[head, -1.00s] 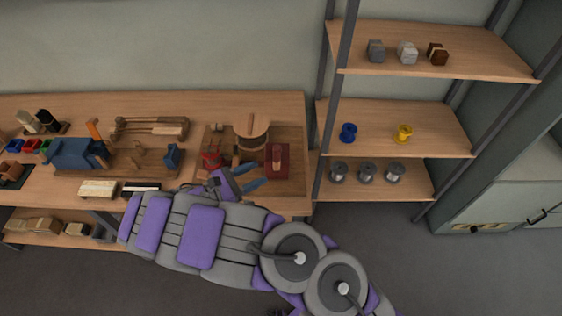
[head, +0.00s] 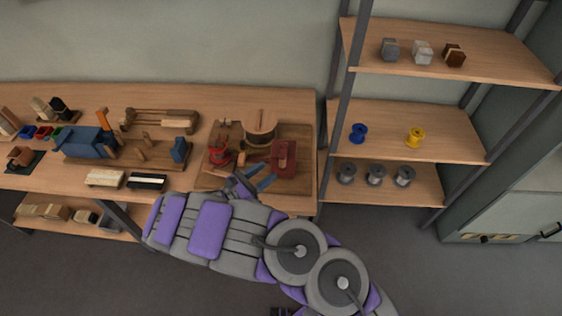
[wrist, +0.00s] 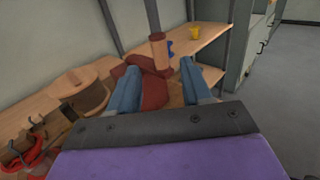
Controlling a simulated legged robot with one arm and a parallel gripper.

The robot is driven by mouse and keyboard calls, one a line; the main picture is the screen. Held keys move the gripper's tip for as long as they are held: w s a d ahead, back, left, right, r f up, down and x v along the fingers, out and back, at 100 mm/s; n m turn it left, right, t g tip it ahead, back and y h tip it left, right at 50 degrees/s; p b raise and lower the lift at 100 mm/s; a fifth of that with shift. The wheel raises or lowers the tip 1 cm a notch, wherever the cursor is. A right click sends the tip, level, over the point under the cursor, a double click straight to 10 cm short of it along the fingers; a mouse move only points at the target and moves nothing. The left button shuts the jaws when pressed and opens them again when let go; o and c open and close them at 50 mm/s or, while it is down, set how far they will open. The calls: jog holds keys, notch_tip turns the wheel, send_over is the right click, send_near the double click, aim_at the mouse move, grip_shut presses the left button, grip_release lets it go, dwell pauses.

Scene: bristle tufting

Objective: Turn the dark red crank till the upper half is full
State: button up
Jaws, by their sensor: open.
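The dark red crank (head: 284,160) is at the right end of a wooden board on the workbench, with a light wooden handle on top. In the wrist view the dark red part (wrist: 155,92) and its upright wooden handle (wrist: 158,50) show beyond and between my fingers. My gripper (head: 263,173) has two blue fingers, spread apart and empty, just left of and in front of the crank. In the wrist view my gripper (wrist: 160,82) points at the crank; contact cannot be told. A round wooden drum (head: 260,130) stands behind and left of the crank; its fill is not readable.
A bright red device (head: 219,153) stands left of the drum. A blue block-like tool (head: 88,143) and brushes lie further left on the bench (head: 215,97). Shelves (head: 400,118) with blue, yellow and grey spools stand at right, with an upright post beside the bench.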

aim_at(282, 160)
jog(key=b+x, duration=0.1)
jog(key=x, duration=0.5)
jog(key=shift+w, duration=0.1)
jog(key=shift+w+d, duration=0.35)
jog(key=shift+w, duration=0.15)
jog(key=shift+w+d, duration=0.1)
jog(key=shift+d, duration=0.2)
jog(key=shift+d, duration=0.1)
jog(key=shift+c, duration=0.5)
grip_shut()
